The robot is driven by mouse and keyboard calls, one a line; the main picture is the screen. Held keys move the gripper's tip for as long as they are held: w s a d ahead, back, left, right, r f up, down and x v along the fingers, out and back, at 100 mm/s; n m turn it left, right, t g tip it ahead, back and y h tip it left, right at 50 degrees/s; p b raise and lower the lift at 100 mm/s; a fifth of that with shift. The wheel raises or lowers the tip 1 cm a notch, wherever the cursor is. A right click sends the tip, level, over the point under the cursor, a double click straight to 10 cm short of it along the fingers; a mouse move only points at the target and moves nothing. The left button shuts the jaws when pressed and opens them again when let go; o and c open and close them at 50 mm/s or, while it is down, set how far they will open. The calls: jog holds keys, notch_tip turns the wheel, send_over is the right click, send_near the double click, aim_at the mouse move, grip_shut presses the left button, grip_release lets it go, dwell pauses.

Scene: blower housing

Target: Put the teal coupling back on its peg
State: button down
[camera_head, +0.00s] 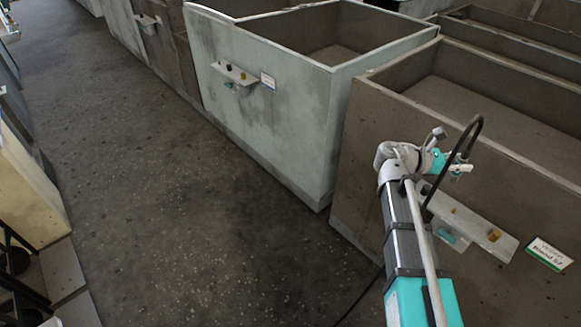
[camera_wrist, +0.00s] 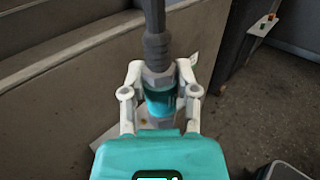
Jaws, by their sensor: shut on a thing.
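The teal coupling (camera_wrist: 160,102) is between the two pale fingers of my gripper (camera_wrist: 160,92) in the wrist view. The fingers are shut on it from both sides. A dark grey hose (camera_wrist: 156,45) leaves its top through a grey ribbed sleeve. In the head view my gripper (camera_head: 457,170) is in front of the brown housing, above a pale shelf (camera_head: 472,224). The shelf bears small brass-coloured pegs, one of them near its right end (camera_head: 494,235). The coupling is small there, and its gap to any peg cannot be told.
The brown housing (camera_head: 375,175) is open-topped, with a green-edged label (camera_head: 548,254) right of the shelf. The hose (camera_head: 479,130) arches above my gripper. A pale green housing (camera_head: 290,125) with a similar shelf (camera_head: 236,74) stands to the left. The dark floor (camera_head: 170,190) is clear there.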

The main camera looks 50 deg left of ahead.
aim_at(467, 149)
notch_tip(467, 149, up, 6)
jog(key=p, duration=0.5)
jog(key=shift+r, duration=0.2)
jog(key=shift+a, duration=0.1)
